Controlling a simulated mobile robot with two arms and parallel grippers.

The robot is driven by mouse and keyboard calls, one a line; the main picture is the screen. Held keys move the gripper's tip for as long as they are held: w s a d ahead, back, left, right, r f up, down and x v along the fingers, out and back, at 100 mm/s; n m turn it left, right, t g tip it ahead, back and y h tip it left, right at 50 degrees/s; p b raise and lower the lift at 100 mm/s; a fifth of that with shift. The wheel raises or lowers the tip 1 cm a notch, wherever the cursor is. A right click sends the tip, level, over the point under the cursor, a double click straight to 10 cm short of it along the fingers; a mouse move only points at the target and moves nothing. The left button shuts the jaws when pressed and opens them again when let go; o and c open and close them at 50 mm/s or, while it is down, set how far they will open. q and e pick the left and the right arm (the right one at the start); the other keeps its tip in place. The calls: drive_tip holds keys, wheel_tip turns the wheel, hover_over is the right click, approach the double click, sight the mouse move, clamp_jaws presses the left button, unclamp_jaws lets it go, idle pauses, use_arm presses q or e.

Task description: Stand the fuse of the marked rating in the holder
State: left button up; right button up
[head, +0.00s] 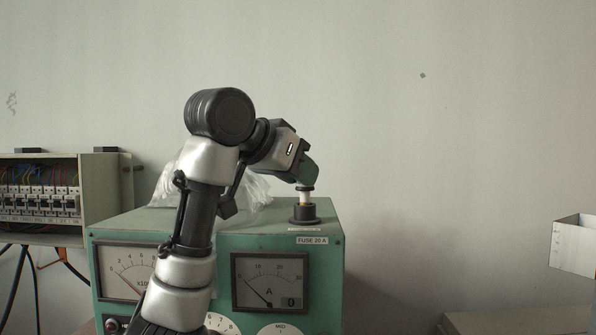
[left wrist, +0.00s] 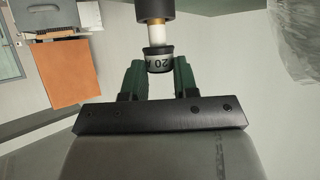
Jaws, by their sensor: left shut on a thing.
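The fuse (head: 305,197) has a white body and a dark cap, and stands upright above the black round holder (head: 305,213) on the green instrument box. A label on the box front (head: 312,240) reads "FUSE 20 A". In the left wrist view, the fuse's cap (left wrist: 160,61) shows "20 A", and its far end meets the holder (left wrist: 154,9). I cannot tell how deep it sits. My left gripper (head: 307,185) is shut on the fuse's cap; its green fingers (left wrist: 158,72) lie on either side. My right gripper is out of view.
The green instrument box (head: 222,240) carries meters and a crumpled clear bag (head: 255,195) behind my left arm. An open breaker box (head: 105,183) with cables stands at left. A pale box (head: 573,246) is at far right. The air right of the holder is clear.

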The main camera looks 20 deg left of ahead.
use_arm(q)
drive_tip(key=shift+f+b, duration=0.75)
drive_tip(key=shift+f, duration=0.3)
idle(0.4)
drive_tip(key=o, duration=0.9)
drive_tip(key=shift+o, duration=0.2)
drive_tip(key=shift+s+a+r, duration=0.1)
drive_tip(key=shift+s+a, duration=0.05)
drive_tip(key=shift+s, duration=0.1)
drive_tip(key=b+v, duration=0.4)
drive_tip(key=v, duration=0.6)
